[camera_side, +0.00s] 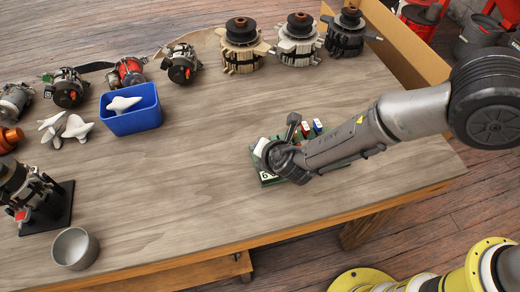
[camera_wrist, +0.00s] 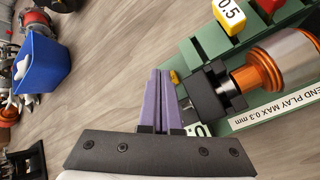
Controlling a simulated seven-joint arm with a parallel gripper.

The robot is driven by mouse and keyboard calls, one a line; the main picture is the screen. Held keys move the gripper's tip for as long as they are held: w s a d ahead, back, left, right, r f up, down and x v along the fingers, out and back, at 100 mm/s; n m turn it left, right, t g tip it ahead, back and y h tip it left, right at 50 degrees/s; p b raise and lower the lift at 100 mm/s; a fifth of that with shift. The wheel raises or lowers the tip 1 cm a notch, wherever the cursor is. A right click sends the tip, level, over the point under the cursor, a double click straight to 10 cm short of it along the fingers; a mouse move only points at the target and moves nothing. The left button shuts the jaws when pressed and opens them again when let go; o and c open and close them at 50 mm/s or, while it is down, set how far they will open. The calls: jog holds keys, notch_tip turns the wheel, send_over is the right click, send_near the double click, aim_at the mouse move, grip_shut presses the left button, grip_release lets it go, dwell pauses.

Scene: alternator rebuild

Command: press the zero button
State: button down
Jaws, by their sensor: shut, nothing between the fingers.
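A green fixture (camera_wrist: 196,62) lies on the table, with its near edge also showing in the side view (camera_side: 270,181). On it, in the wrist view, sits a black device (camera_wrist: 207,92) with an orange ring and a silver cylinder. A small yellow-orange piece (camera_wrist: 175,76) sticks out of its left end; I cannot tell whether it is the zero button. A white "0" label (camera_wrist: 199,129) is partly hidden behind my gripper. My gripper (camera_wrist: 161,72) is shut and empty, its purple fingers just left of the yellow-orange piece. I cannot tell whether they touch.
A blue bin (camera_side: 132,118) with a white part stands left. Several alternator parts line the table's back. The table middle is clear.

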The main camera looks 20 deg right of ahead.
jog(key=shift+f, duration=0.45)
dwell(0.4)
dwell(0.3)
jog(key=shift+r, duration=0.9)
jog(key=shift+r, duration=0.1)
jog(key=shift+r, duration=2.4)
